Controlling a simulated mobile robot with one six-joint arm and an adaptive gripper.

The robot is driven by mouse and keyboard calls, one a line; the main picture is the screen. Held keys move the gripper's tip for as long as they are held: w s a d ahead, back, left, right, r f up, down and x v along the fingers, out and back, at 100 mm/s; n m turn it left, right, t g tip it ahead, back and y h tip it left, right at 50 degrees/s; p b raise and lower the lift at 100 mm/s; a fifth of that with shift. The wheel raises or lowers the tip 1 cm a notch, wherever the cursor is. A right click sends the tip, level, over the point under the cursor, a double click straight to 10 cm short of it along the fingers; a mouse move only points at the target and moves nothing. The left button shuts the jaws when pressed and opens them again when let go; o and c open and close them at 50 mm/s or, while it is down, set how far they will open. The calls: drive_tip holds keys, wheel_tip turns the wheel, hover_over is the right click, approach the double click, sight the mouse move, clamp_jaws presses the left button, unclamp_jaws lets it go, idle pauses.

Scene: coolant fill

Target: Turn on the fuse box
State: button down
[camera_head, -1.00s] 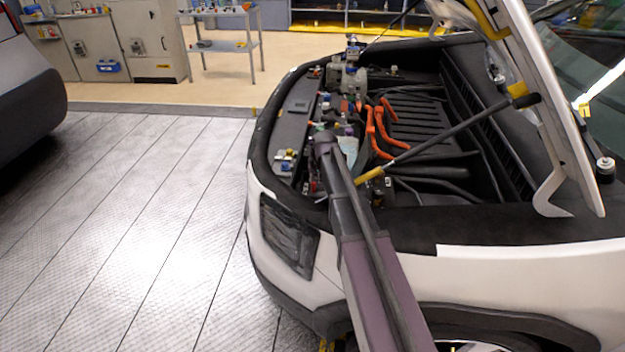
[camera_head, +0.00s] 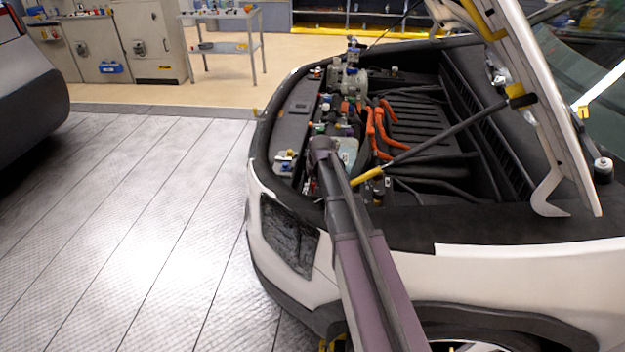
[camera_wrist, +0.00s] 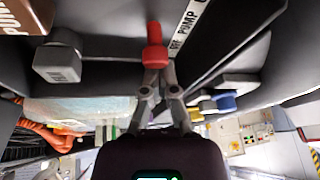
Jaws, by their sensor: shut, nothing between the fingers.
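In the wrist view my gripper (camera_wrist: 156,72) is shut and empty. Its fingertips are right at the lower end of a red lever-like part (camera_wrist: 153,42) on a dark panel; whether they touch it I cannot tell. A white label strip (camera_wrist: 187,27) ending in "PUMP" runs beside the red part. A grey block (camera_wrist: 57,63) with small markings sits to the left on the panel. No part is legibly marked as the fuse box. In the head view my arm reaches over the open engine bay, and the fingers are hidden there.
The car's bay holds orange hoses (camera_head: 375,130) and dark pipes. The raised hood (camera_head: 535,90) and its strut (camera_head: 440,138) stand to the right of my arm. A blue part (camera_wrist: 226,101) is right of my fingers. The floor left of the car is clear.

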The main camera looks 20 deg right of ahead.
drive_tip(key=shift+r, duration=0.15)
drive_tip(key=shift+r+p, duration=0.65)
drive_tip(key=shift+p, duration=0.1)
drive_tip(key=shift+s+r, duration=0.1)
drive_tip(key=shift+r, duration=0.05)
drive_tip(key=shift+s+d+r+p, duration=0.1)
drive_tip(key=shift+r+p, duration=0.3)
drive_tip(key=shift+p, duration=0.15)
drive_tip(key=w+p+v, duration=0.1)
drive_tip(key=p+v, duration=0.7)
drive_tip(key=shift+s+d+r, duration=0.2)
drive_tip(key=shift+r, duration=0.3)
drive_tip(key=shift+w+a+f, duration=0.1)
drive_tip(key=shift+f, duration=0.05)
